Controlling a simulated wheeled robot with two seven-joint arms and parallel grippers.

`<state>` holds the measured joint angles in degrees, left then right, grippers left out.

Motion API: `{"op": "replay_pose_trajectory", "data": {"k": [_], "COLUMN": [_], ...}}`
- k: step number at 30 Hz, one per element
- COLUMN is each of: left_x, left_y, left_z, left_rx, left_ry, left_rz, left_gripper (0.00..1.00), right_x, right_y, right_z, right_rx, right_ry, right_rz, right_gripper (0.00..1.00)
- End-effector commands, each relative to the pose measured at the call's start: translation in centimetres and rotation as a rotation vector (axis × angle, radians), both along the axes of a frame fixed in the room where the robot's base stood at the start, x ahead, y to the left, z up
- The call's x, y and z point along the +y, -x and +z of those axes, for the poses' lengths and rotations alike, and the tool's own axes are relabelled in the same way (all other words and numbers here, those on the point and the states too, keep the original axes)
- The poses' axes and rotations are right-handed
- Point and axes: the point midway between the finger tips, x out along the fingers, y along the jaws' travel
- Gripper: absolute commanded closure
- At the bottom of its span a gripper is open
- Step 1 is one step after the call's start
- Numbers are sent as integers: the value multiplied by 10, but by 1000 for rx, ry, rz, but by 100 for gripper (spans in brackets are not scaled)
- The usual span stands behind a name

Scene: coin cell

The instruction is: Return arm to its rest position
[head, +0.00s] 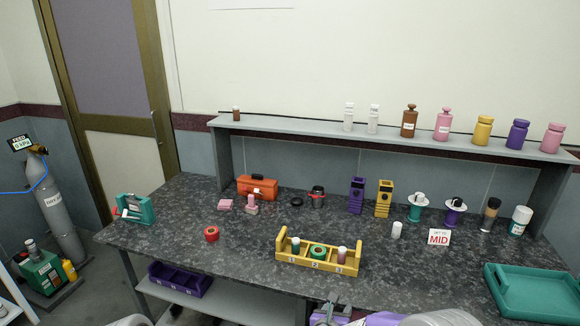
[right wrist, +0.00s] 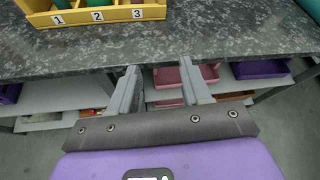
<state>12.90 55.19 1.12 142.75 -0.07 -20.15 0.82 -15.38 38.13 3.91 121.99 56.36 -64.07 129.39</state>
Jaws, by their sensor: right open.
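My right gripper (head: 331,308) shows at the bottom edge of the head view, in front of the table's front edge. In the right wrist view the right gripper (right wrist: 159,78) has its two grey fingers apart with nothing between them. Its fingertips point toward the table's front edge and the shelf below. My left gripper does not show in either view.
A dark speckled table (head: 150,240) stands ahead. A yellow numbered rack (head: 320,265) with several items stands near its front edge; the rack (right wrist: 60,18) also shows in the wrist view. A teal tray (head: 535,293) lies at right. A purple rack (head: 180,279) sits on the lower shelf.

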Motion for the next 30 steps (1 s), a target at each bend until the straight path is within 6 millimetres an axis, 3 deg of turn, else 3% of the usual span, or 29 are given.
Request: {"op": "replay_pose_trajectory", "data": {"k": [8, 14, 22, 30], "left_x": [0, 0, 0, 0], "left_y": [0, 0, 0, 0], "left_z": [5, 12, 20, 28], "left_rx": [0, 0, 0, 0], "left_ry": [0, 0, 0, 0], "left_rz": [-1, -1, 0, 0], "left_gripper": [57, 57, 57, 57], "right_x": [0, 4, 15, 28], "right_y": [13, 45, 132, 235], "right_z": [-52, -111, -186, -223], "right_rx": [247, 488, 664, 459], "right_ry": [291, 605, 1030, 1333], "right_rz": [314, 739, 1516, 2261], "right_gripper": [52, 52, 52, 52]}}
